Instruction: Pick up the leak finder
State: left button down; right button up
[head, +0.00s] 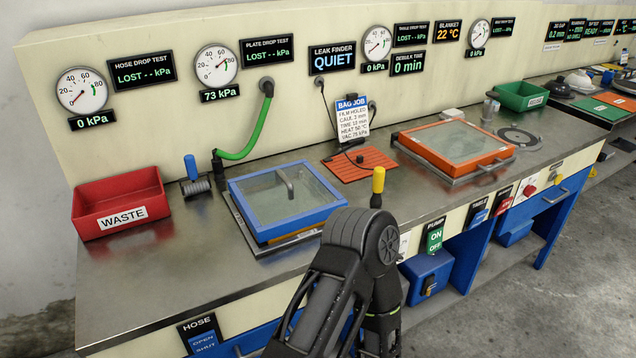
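The LEAK FINDER display (333,58) on the back panel reads QUIET. A thin black cord (325,98) hangs from below it towards the orange ribbed mat (371,168). A small dark piece (360,159) lies on that mat below the BAG JOB card. It may be the leak finder, but it is too small to tell. Part of my own black arm rises from the bottom middle, in front of the bench edge. Neither gripper shows in the head view.
A blue-framed glass-topped box (280,197) stands left of the mat, an orange-framed one (455,143) right. A yellow-topped black piece (378,183) stands near the front edge. A red WASTE bin (118,200) is at left. The front left steel top (150,285) is clear.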

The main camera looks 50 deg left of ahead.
aim_at(376, 201)
jog(key=u, duration=1.25)
